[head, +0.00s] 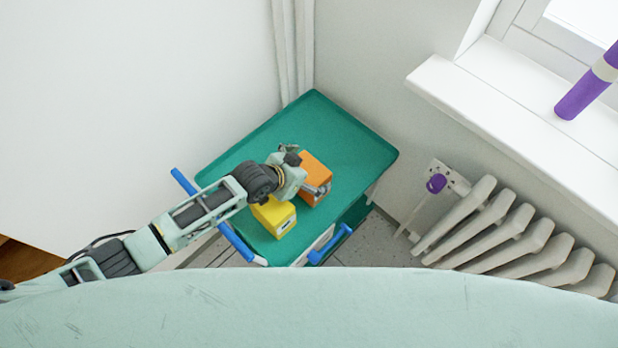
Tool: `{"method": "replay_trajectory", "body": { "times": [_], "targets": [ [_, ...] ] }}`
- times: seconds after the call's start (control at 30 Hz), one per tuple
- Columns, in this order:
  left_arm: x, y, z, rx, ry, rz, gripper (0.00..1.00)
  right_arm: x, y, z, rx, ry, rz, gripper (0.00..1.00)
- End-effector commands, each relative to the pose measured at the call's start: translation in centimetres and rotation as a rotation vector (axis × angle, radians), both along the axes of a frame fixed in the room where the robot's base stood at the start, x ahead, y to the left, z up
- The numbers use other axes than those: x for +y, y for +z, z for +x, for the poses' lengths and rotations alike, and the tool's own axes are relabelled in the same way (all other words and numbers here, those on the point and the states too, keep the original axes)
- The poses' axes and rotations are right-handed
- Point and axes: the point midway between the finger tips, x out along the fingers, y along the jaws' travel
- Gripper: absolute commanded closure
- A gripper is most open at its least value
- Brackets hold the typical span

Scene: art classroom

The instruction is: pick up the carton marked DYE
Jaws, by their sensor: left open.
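Two cartons stand close together on a green cart top (350,140): an orange carton (316,168) and a yellow carton (272,214) nearer to me. The yellow one has a small label on its side, too small to read. No lettering shows on the orange one, so I cannot tell which is marked DYE. My left gripper (308,172) is open at the orange carton, with one finger by its far left side and the other by its near side. It hides part of that carton; contact cannot be told. My right gripper is out of view.
The cart has blue handles (236,243) at its near and left sides. Walls stand behind it. A white radiator (490,228) and a windowsill (500,95) with a purple cylinder (582,95) are at the right. The cart top's far and right parts are clear.

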Motion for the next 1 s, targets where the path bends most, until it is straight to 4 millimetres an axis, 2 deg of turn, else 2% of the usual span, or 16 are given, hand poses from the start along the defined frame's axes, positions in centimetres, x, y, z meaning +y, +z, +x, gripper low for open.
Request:
{"method": "replay_trajectory", "body": {
  "times": [0.27,0.9,1.0],
  "targets": [
    [-0.18,-0.18,0.16,-0.001,0.000,-0.001,0.00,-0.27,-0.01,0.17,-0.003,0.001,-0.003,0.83],
    [-0.15,-0.18,0.13,-0.001,0.000,-0.001,0.55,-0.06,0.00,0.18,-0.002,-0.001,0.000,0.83],
    [-0.24,0.01,0.24,-0.004,0.000,-0.004,0.59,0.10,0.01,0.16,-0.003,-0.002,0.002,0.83]
  ]
}}
